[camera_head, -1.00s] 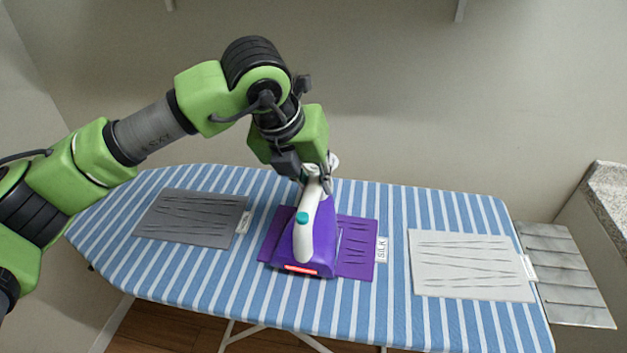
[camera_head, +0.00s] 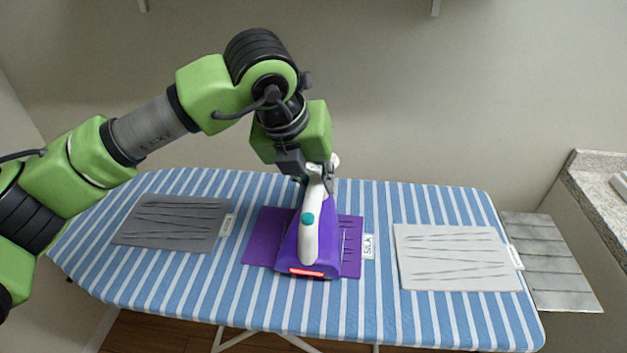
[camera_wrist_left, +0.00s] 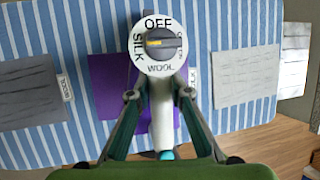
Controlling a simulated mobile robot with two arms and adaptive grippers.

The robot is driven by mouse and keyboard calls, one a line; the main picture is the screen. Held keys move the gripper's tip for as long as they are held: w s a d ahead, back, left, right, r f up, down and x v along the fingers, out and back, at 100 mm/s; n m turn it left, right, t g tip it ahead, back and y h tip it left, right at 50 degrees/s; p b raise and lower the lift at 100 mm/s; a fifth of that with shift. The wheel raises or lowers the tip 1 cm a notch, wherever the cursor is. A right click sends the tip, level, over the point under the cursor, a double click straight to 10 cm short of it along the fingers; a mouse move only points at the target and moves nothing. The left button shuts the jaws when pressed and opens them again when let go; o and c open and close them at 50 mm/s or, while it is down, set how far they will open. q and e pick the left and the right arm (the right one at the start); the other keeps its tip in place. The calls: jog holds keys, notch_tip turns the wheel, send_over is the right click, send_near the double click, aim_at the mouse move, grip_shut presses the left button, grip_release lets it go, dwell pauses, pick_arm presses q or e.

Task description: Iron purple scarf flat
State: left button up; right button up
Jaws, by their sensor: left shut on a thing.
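The purple scarf (camera_head: 262,236) lies on the striped ironing board (camera_head: 190,290), with a label reading SILK (camera_head: 368,246) at its right edge. Its left part looks smooth; dark creases show on the strip right of the iron. The purple and white iron (camera_head: 310,225) rests over the scarf's middle and right, its red light lit. My left gripper (camera_head: 316,180) is shut on the iron's handle. In the left wrist view the iron's dial (camera_wrist_left: 160,43) has its yellow mark pointing left, towards SILK. The scarf under the iron is hidden. My right gripper is out of view.
A creased dark grey cloth (camera_head: 172,222) lies to the left, a creased light grey cloth (camera_head: 457,257) to the right. A stone counter (camera_head: 600,190) stands at far right. The wall is behind.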

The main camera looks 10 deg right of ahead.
pick_arm(q)
jog(key=shift+d+r, duration=0.1)
jog(key=shift+d, duration=0.05)
jog(key=shift+s+d+b, duration=0.15)
jog(key=shift+d+b, duration=0.15)
jog(key=shift+d, duration=0.05)
jog(key=shift+s+d+b, duration=0.25)
jog(key=shift+d+b, duration=0.05)
jog(key=shift+d, duration=0.3)
jog(key=shift+s+d, duration=0.15)
jog(key=shift+d, duration=0.3)
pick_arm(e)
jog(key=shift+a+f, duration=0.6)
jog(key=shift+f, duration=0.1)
pick_arm(q)
jog(key=shift+s+d, duration=0.1)
jog(key=d, duration=0.1)
jog(key=s+d+b, duration=0.1)
jog(key=d, duration=0.1)
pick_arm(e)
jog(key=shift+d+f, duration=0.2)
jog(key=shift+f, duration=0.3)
pick_arm(q)
jog(key=shift+a, duration=0.15)
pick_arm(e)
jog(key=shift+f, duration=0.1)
